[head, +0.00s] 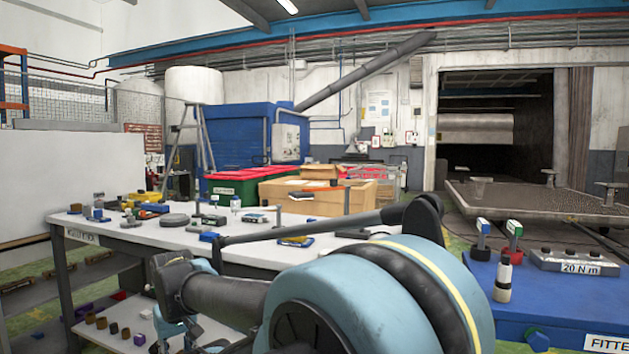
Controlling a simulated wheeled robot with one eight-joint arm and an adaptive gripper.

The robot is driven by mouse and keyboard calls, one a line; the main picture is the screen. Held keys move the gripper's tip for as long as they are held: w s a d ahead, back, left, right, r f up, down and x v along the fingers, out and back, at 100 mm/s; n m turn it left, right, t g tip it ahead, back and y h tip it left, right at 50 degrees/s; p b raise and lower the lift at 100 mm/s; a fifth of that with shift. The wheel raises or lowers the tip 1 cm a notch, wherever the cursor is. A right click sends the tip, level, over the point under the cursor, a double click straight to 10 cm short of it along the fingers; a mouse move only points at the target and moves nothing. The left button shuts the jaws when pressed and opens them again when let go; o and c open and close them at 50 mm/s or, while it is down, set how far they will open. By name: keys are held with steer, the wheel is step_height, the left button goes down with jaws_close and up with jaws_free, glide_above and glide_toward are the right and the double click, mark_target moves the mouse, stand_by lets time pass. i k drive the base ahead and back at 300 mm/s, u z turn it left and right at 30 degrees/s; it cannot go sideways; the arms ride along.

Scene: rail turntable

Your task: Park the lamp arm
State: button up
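A thin dark grey bar (300,229) slants up to the right above the front of the white workbench (110,231). Its left end is close to a dark link of my arm, and its right end meets a thicker black piece. It may be the lamp arm, but no lamp head is clear on it and I cannot tell for sure. My arm's large teal joint fills the lower middle and hides part of the bench. Its dark link reaches left, to teal parts at the bottom edge. My gripper's fingers do not show.
Small tools and parts lie on the workbench; several small blocks (113,328) are on the lower shelf. At right, a blue cart (570,300) carries a grey "20 N m" block (578,261) and small upright items. Cardboard boxes (325,197) stand behind the bench. A metal platform (540,205) is at far right.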

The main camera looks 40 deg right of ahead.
mark_target(305, 194)
steer(key=k, duration=0.9)
steer(key=z, duration=1.2)
steer(key=i, duration=0.5)
steer(key=z, duration=0.05)
